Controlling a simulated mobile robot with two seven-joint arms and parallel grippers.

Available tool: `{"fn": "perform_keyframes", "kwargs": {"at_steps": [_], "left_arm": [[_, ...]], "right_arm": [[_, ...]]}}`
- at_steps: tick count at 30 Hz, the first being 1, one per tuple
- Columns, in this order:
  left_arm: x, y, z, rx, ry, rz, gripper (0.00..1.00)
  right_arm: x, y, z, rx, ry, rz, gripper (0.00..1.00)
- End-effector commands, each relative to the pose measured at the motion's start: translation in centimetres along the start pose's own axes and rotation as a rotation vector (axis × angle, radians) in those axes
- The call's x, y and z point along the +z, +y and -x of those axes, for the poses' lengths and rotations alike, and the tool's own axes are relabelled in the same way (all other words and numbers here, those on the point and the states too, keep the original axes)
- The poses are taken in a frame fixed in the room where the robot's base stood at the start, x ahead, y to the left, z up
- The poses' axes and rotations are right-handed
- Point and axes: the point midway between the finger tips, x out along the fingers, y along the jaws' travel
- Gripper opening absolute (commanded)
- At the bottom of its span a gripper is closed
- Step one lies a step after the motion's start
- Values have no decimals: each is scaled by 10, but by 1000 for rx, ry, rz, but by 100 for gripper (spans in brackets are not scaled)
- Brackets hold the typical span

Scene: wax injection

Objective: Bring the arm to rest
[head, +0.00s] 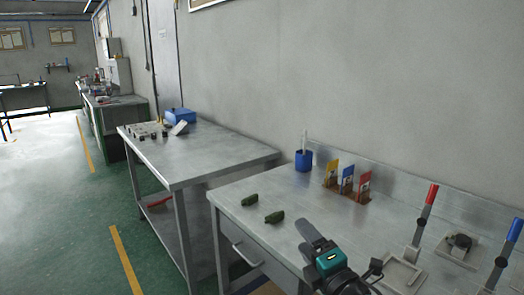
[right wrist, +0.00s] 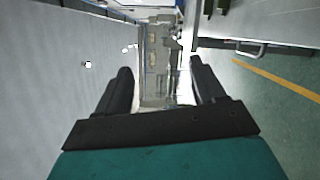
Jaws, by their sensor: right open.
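My right gripper (head: 312,232) reaches over the front part of the near metal table (head: 240,192) in the head view. In the right wrist view its two dark fingers (right wrist: 162,90) stand wide apart with nothing between them. It touches no object that I can see. Two dark green pieces lie on the table to its left, one (head: 250,200) farther and one (head: 274,217) nearer. My left gripper does not show in either view.
A blue cup (head: 304,160) and yellow, blue and red cards (head: 348,180) stand along the wall. Red-handled (head: 431,195) and blue-handled (head: 516,230) levers stand at the right. A second table (head: 205,158) carries a blue box (head: 180,115). Green floor is open at the left.

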Motion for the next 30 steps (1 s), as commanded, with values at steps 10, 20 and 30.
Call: {"fn": "perform_keyframes", "kwargs": {"at_steps": [10, 20, 30], "left_arm": [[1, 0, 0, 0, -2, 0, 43], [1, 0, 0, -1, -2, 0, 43], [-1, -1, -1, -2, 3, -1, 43]], "right_arm": [[3, -99, 163, -534, -563, -998, 69], [-28, -122, 289, -854, -942, -1421, 69], [-50, -125, 348, -986, -1129, -1592, 69]]}}
